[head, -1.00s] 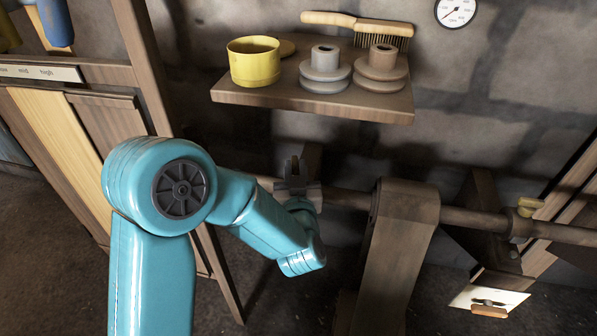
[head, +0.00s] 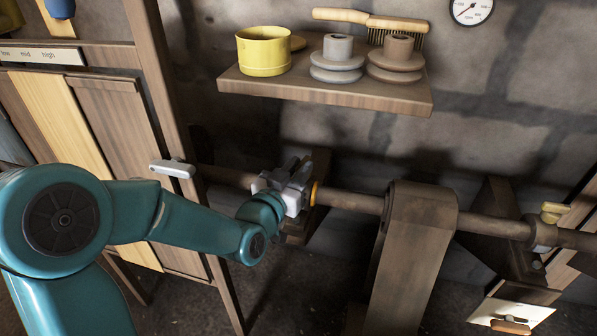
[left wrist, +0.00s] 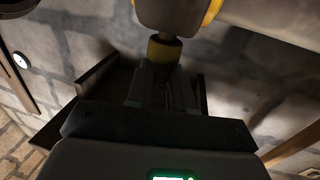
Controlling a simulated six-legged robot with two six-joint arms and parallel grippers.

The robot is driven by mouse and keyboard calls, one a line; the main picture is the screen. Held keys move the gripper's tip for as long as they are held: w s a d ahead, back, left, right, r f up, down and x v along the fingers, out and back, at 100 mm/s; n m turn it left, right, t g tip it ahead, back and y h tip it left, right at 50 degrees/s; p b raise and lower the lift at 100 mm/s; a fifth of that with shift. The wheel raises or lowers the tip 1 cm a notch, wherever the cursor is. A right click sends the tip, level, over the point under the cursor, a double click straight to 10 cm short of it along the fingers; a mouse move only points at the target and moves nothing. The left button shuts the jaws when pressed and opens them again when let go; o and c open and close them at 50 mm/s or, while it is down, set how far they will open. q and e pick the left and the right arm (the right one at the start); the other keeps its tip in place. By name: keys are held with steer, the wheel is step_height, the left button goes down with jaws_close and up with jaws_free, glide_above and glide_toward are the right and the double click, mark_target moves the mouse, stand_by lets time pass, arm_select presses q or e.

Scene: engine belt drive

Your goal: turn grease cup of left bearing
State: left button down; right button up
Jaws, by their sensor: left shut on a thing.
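The left bearing shows as an orange-yellow ring (head: 314,193) on the long shaft, largely hidden behind my left gripper. My left gripper (head: 293,172) is at this bearing in the head view. In the left wrist view the yellow grease cup (left wrist: 164,49) sits against the rounded bearing housing (left wrist: 176,14). The fingers of my left gripper (left wrist: 155,75) are shut on the cup. The cup is hidden in the head view. My right gripper is not in view.
A shelf (head: 330,95) above holds a yellow tin (head: 263,52), two pulleys and a brush. A pale grey block (head: 172,168) is left of the gripper.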

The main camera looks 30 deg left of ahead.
arm_select(q)
steer(key=shift+r, duration=0.1)
steer(key=c, duration=1.1)
jaws_free()
steer(key=shift+w, duration=0.1)
